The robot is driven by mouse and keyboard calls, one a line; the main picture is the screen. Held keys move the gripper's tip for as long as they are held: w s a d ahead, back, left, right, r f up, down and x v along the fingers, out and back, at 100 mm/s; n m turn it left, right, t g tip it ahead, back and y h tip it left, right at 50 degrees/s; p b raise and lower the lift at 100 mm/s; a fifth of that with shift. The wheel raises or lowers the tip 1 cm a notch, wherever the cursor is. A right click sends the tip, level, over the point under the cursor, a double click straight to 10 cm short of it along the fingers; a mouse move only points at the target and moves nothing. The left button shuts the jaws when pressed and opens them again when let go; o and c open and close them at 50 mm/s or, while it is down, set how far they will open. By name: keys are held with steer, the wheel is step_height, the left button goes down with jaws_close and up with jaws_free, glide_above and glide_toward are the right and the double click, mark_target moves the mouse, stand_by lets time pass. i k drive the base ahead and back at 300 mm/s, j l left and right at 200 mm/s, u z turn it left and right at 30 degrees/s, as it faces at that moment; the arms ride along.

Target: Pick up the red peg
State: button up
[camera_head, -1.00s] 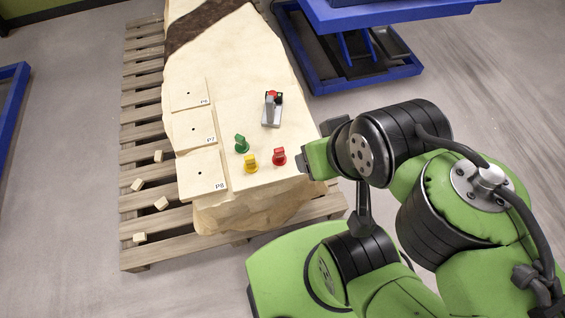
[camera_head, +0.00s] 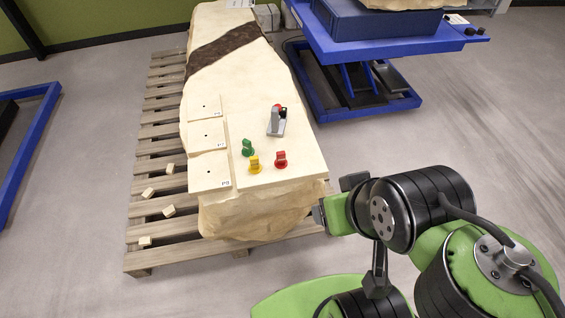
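The red peg (camera_head: 281,159) stands upright on the pale stone block (camera_head: 250,100), near its front right corner. A yellow peg (camera_head: 255,164) stands just left of it, and a green peg (camera_head: 247,147) stands behind the yellow one. My gripper (camera_head: 324,213) is at the end of my green and black arm, right of the block's front corner and apart from the red peg. Its fingers are mostly hidden, so its opening does not show.
Plates marked P6, P7 and P8 (camera_head: 209,171) lie along the block's left side. A grey tool with a red top (camera_head: 277,121) stands behind the pegs. The wooden pallet (camera_head: 150,208) holds several small wood blocks. A blue lift table (camera_head: 385,40) stands at the back right.

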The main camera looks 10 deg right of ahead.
mark_target(281, 162)
steer(key=l+u, duration=0.15)
steer(key=u, duration=0.3)
steer(key=i+l+u, duration=0.1)
steer(key=u, duration=0.35)
steer(key=l+u, duration=0.25)
steer(key=u, duration=0.2)
steer(key=l+u, duration=0.15)
steer(key=u, duration=0.3)
steer(key=l+u, duration=0.15)
steer(key=u, duration=0.3)
steer(key=k+l+u, duration=0.1)
steer(key=u, duration=0.35)
